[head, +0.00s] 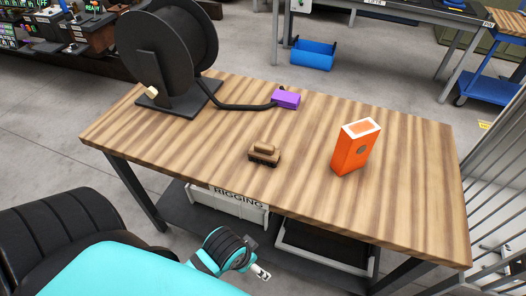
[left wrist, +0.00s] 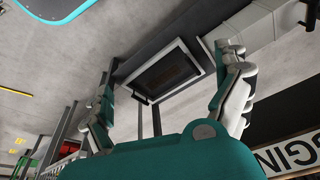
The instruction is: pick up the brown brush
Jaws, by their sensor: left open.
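The brown brush (head: 264,154) lies on the wooden table (head: 215,160) near its middle, bristles down and handle block on top. My left gripper (head: 262,272) is low in front of the table's front edge, below the tabletop and well apart from the brush. In the left wrist view its two fingers (left wrist: 168,95) are spread wide with nothing between them. The brush does not show in the left wrist view. My right gripper is in neither view.
A black reel (head: 170,50) stands at the table's back left, its hose running to a purple block (head: 286,98). An orange box (head: 355,147) stands right of the brush. A white bin marked RIGGING (head: 228,203) and a tray (head: 325,247) sit under the table. Tabletop around the brush is clear.

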